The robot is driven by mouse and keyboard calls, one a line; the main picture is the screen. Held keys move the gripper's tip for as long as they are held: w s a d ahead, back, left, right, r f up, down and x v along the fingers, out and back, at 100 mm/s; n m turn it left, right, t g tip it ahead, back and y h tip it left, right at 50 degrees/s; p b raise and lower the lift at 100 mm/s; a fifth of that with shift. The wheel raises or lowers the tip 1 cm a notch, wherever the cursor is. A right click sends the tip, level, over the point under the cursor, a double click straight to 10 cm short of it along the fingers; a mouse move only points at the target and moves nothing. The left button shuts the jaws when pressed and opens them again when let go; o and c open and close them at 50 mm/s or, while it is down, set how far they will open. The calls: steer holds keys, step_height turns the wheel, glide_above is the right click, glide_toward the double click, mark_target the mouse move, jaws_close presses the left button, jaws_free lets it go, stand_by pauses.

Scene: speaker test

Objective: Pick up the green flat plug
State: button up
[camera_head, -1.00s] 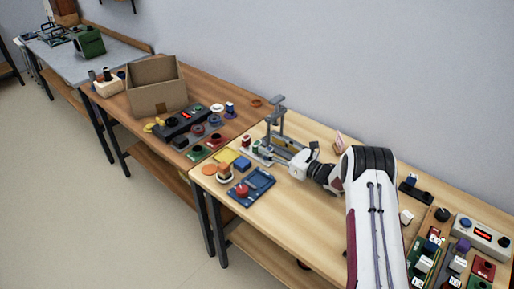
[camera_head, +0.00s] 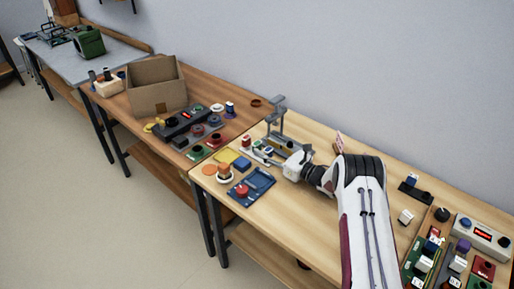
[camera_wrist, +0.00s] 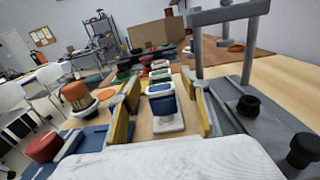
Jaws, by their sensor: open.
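My gripper (camera_wrist: 160,108) is open in the wrist view, with one yellow-padded finger on each side of the picture's middle. A blue block-shaped plug on a white base (camera_wrist: 163,106) shows between the fingers; I cannot tell whether it is between them or just beyond. In the head view my gripper (camera_head: 277,153) is low at the grey press stand, partly hiding the small pieces there.
A grey press stand (camera_wrist: 245,60) rises close on the right in the wrist view. On the left are an orange-topped knob (camera_wrist: 76,93) and a red button (camera_wrist: 43,147). In the head view, a cardboard box (camera_head: 157,98) stands on the farther table.

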mark_target(259, 144)
steer(key=shift+x, duration=2.7)
steer(key=c, duration=1)
